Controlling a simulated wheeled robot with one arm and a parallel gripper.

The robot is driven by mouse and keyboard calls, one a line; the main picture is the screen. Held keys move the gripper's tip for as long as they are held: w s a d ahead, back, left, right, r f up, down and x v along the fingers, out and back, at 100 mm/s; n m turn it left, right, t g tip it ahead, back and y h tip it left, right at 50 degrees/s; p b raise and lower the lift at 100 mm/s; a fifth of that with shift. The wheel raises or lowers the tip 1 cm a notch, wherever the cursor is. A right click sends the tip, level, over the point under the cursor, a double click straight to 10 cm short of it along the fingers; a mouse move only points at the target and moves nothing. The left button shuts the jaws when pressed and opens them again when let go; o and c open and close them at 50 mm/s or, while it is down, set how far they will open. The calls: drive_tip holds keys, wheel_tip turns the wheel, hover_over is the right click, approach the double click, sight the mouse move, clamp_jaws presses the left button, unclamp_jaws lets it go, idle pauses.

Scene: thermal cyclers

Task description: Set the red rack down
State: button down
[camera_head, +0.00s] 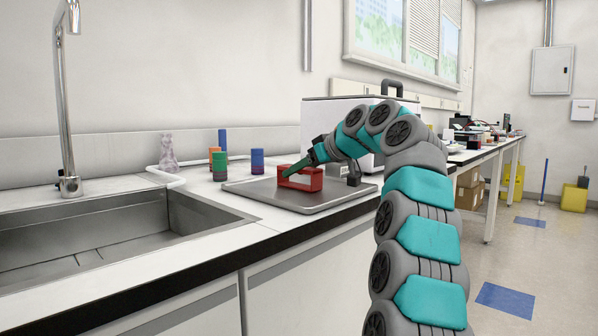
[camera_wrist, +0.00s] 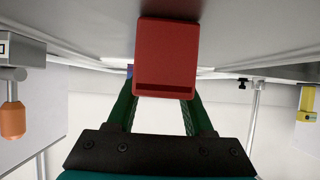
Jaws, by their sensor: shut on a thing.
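The red rack (camera_head: 302,180) is a small block with an opening in its side. It is at the grey tray (camera_head: 262,190) on the counter, upright or nearly so. I cannot tell whether its base touches the tray or hangs just above it. My gripper (camera_head: 290,171) reaches in from the right with its green fingers on the rack. In the wrist view the red rack (camera_wrist: 166,55) sits at the tips of the two green fingers, which are shut on it. The rack hides the fingertips there.
A white box-shaped machine (camera_head: 315,125) with a black handle stands behind the tray, partly hidden by my arm. Several coloured cylinders, including a blue one (camera_head: 257,161), stand left of it. A sink (camera_head: 100,235) lies at the left. The tray's left part is clear.

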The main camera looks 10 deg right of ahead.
drive_tip(key=shift+c, duration=1.4)
unclamp_jaws()
drive_tip(key=shift+r+p, duration=0.2)
drive_tip(key=shift+p, duration=0.1)
drive_tip(key=v, duration=1.2)
drive_tip(key=shift+p, duration=0.35)
drive_tip(key=shift+s+f, duration=0.15)
